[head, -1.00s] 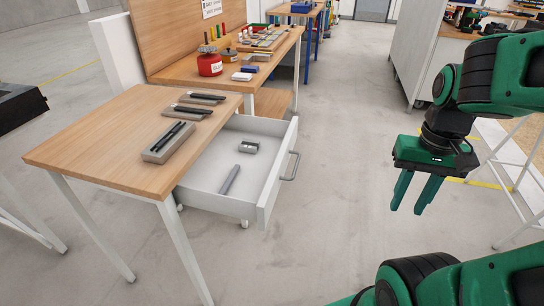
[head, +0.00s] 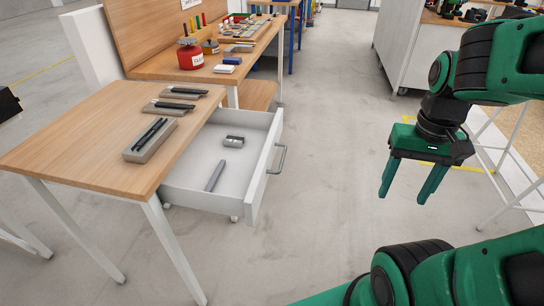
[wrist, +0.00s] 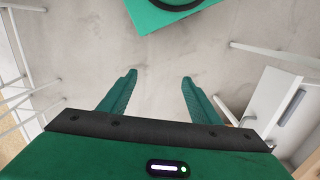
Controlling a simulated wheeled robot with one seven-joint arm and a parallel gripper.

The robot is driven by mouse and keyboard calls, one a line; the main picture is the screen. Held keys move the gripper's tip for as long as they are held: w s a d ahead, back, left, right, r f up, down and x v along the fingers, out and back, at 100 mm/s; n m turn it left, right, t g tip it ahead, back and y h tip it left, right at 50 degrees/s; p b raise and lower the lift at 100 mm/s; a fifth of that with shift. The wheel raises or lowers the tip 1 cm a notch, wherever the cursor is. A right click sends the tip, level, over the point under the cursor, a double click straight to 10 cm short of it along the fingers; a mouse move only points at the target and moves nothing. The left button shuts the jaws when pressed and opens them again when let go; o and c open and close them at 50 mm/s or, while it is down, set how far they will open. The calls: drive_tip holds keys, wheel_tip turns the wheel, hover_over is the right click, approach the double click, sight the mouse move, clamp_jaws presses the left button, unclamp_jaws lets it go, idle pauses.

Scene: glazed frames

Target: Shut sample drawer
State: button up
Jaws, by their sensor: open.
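The sample drawer (head: 263,170) is white and stands pulled out to the right from under the wooden-topped table (head: 85,140). A grey bar handle (head: 281,159) is on its front. Inside lie a grey block (head: 233,141) and a grey stick (head: 215,176). My gripper (head: 407,196) is green, open and empty, pointing down in the air to the right of the drawer, apart from it. In the wrist view my two fingers (wrist: 157,78) are spread over bare floor, and the drawer front (wrist: 270,95) with its handle (wrist: 291,107) shows at the right edge.
Grey trays with dark pens (head: 150,140) lie on the tabletop. A workbench behind holds a red container (head: 190,57) and small items. A white cabinet (head: 405,45) stands at the back right. The floor (head: 325,160) between drawer and gripper is clear.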

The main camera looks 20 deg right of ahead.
drive_tip(key=shift+s+r, duration=0.3)
drive_tip(key=c, duration=0.5)
drive_tip(key=w, duration=0.1)
drive_tip(key=w+m, duration=0.2)
drive_tip(key=shift+w+a+f, duration=0.25)
drive_tip(key=shift+a, duration=0.1)
clamp_jaws()
drive_tip(key=m+t+y, duration=0.2)
drive_tip(key=m+y, duration=0.2)
drive_tip(key=m, duration=1.1)
approach(273, 173)
drive_tip(key=s+d+r, duration=0.2)
drive_tip(key=s+d, duration=0.1)
drive_tip(key=s, duration=0.2)
drive_tip(key=shift+m, duration=0.3)
drive_tip(key=shift+w+a+f, duration=0.75)
drive_tip(key=shift+a+f, duration=0.45)
drive_tip(key=shift+f, duration=0.35)
drive_tip(key=shift+w+a+f, duration=0.75)
drive_tip(key=shift+a+f, duration=0.45)
drive_tip(key=shift+f, duration=0.4)
drive_tip(key=shift+w+a+f, duration=0.75)
drive_tip(key=shift+a+f, duration=0.45)
drive_tip(key=shift+f, duration=0.35)
